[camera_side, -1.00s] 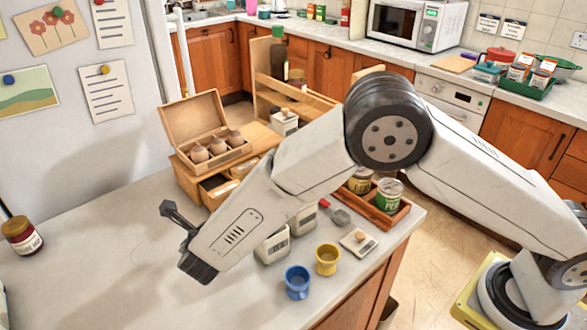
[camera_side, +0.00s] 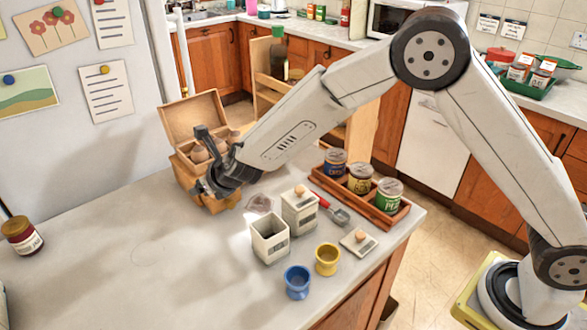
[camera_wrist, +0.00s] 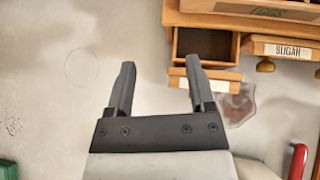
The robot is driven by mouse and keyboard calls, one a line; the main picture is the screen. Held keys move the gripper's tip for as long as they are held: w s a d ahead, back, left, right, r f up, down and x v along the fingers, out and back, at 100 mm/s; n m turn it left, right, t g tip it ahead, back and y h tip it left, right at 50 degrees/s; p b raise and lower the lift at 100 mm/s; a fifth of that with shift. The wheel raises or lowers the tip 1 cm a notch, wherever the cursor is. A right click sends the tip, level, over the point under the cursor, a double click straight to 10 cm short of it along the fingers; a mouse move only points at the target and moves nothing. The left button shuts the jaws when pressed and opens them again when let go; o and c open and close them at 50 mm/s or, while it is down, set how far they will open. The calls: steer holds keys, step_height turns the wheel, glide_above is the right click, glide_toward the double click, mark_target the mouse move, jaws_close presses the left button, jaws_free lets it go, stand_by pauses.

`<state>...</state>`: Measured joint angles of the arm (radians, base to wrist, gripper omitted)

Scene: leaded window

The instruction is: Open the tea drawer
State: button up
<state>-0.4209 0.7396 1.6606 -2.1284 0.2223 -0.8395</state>
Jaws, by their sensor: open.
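A small wooden drawer unit (camera_wrist: 230,21) stands at the back of the counter, under an open wooden box (camera_side: 190,112). In the wrist view, its left drawer (camera_wrist: 203,45) is pulled out with a dark interior; I cannot read its label. To its right, a drawer labelled SUGAR (camera_wrist: 282,49) looks shut, with a round knob. My gripper (camera_wrist: 158,68) is open and empty. Its right finger is close to the open drawer's front; I cannot tell whether they touch. In the side view, my gripper (camera_side: 205,160) hides most of the drawer fronts.
A brown spill (camera_side: 259,203) lies in front of the unit. Two white canisters (camera_side: 270,240), a tray of jars (camera_side: 395,216), a blue cup (camera_side: 297,281) and a yellow cup (camera_side: 327,259) stand to the right. The counter's left side is mostly clear, apart from a dark jar (camera_side: 21,236).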

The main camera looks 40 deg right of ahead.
mark_target(233, 202)
steer(key=s+d+m+g+y, duration=0.1)
steer(key=s+d+m+g, duration=0.1)
steer(key=s+d+g, duration=0.3)
steer(key=shift+d+r+m+y, duration=0.3)
steer(key=shift+d+m, duration=0.1)
steer(key=shift+d, duration=0.85)
steer(key=shift+a+f, duration=0.1)
steer(key=shift+f, duration=0.05)
steer(key=shift+x, duration=3.75)
steer(key=shift+s, duration=0.1)
jaws_close()
